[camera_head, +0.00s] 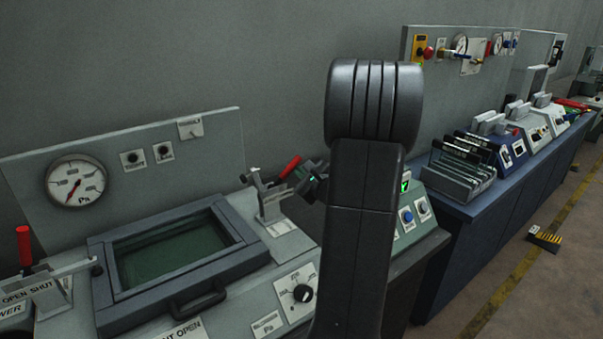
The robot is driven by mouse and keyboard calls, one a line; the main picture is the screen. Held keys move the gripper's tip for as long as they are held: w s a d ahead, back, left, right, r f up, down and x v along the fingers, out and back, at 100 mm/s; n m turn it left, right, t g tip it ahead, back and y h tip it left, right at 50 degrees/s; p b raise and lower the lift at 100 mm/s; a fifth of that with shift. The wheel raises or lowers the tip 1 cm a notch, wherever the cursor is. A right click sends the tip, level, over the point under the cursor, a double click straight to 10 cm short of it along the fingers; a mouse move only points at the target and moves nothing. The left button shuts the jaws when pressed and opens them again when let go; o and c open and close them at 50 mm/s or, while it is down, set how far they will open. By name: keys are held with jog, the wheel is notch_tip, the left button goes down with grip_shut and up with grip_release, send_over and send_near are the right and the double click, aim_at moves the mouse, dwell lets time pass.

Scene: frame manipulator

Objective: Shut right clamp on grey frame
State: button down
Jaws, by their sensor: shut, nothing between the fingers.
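The grey frame (250,240) lies flat on the console at the lower left, around a dark green window, with a black handle at its front. The right clamp (271,204) stands at the frame's back right corner. Its red handle (290,167) slants up to the right. My gripper (308,179) shows just right of this clamp, close to the red handle, shut and empty. I cannot tell whether it touches the clamp. My dark arm link hides part of the gripper and wrist. The left clamp (52,283) has its red handle upright.
A back panel with a round gauge (77,186) and two knobs rises behind the frame. A black dial (301,293) sits at the front right. My arm hides the console's right part. A blue bench (480,225) with racks and instruments stands further right, beside open floor.

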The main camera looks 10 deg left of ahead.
aim_at(290, 166)
jog(key=shift+b, duration=0.6)
jog(key=shift+s+r+n+b, duration=0.1)
jog(key=shift+r+n+b, duration=0.05)
jog(key=shift+n+b, duration=0.15)
jog(key=shift+a+r+n+b, duration=0.2)
jog(key=shift+n+b, duration=0.2)
jog(key=shift+b, duration=0.6)
jog(key=s+a+r+n+b, duration=0.1)
jog(key=n+b, duration=0.1)
jog(key=b, duration=0.3)
jog(key=s+a+r+n+t+b, duration=0.1)
jog(key=n+b, duration=0.1)
jog(key=b, duration=0.3)
jog(key=shift+s+r+n+b, duration=0.1)
jog(key=shift+r+n+b, duration=0.05)
jog(key=shift+n+b, duration=0.2)
jog(key=s+a+n+b, duration=0.1)
jog(key=n+b, duration=0.1)
jog(key=b, duration=0.2)
jog(key=s+a+r+n+b, duration=0.1)
jog(key=n+b, duration=0.2)
jog(key=b, duration=0.1)
jog(key=s+a+r+n+b, duration=0.1)
jog(key=s+a+n+b, duration=0.1)
jog(key=b, duration=0.2)
jog(key=shift+n+t+y+b, duration=0.3)
jog(key=shift+n+t+b, duration=0.05)
jog(key=shift+t+b, duration=0.05)
jog(key=shift+r, duration=0.1)
